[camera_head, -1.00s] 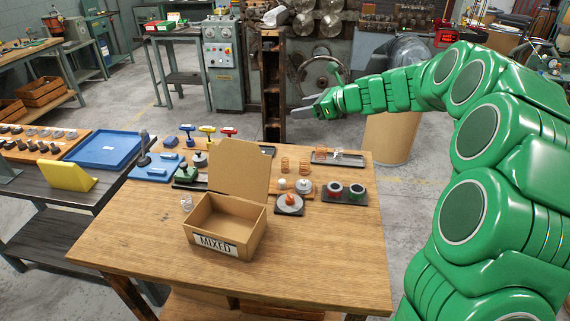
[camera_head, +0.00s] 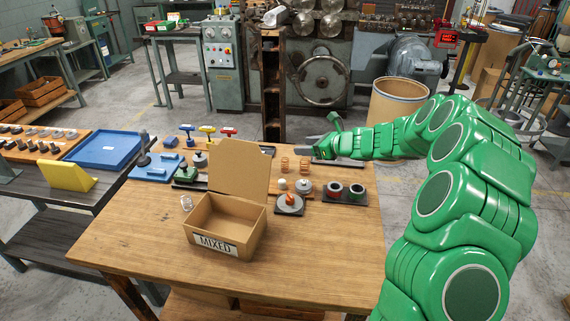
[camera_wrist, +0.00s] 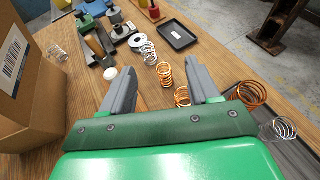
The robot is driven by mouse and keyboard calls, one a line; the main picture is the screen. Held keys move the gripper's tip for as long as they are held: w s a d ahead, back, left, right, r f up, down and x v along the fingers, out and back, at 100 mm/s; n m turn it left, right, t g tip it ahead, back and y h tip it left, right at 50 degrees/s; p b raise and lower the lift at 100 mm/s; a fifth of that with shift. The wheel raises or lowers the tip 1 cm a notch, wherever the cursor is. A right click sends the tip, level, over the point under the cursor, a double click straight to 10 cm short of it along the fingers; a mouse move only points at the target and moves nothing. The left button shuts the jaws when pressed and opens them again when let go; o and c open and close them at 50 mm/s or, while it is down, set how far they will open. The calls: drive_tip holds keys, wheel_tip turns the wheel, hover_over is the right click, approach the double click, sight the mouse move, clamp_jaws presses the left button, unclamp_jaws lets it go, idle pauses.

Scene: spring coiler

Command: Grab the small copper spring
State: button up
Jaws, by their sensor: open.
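My gripper (camera_head: 317,138) is open and empty above the back right of the wooden bench. In the wrist view its two grey fingers (camera_wrist: 160,76) are spread apart. A copper spring (camera_wrist: 165,74) shows between the fingertips, farther off and below. A second copper spring (camera_wrist: 182,97) lies close to the right finger, partly hidden by it. A wider copper spring (camera_wrist: 252,93) is to the right, by a dark tray. In the head view two copper springs (camera_head: 284,164) (camera_head: 304,165) stand side by side, left of my gripper. I cannot tell for sure which is the small one.
Silver springs (camera_wrist: 148,53) (camera_wrist: 280,130) lie nearby. An open cardboard box (camera_head: 228,225) marked MIXED stands left, its flap raised. The bench front is clear.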

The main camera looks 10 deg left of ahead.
approach(286, 159)
drive_tip(key=shift+w+a+f, duration=0.2)
drive_tip(key=shift+w+a, duration=0.1)
drive_tip(key=shift+a, duration=0.15)
drive_tip(key=shift+x, duration=3.9)
drive_tip(key=shift+s, duration=0.1)
drive_tip(key=c, duration=1.1)
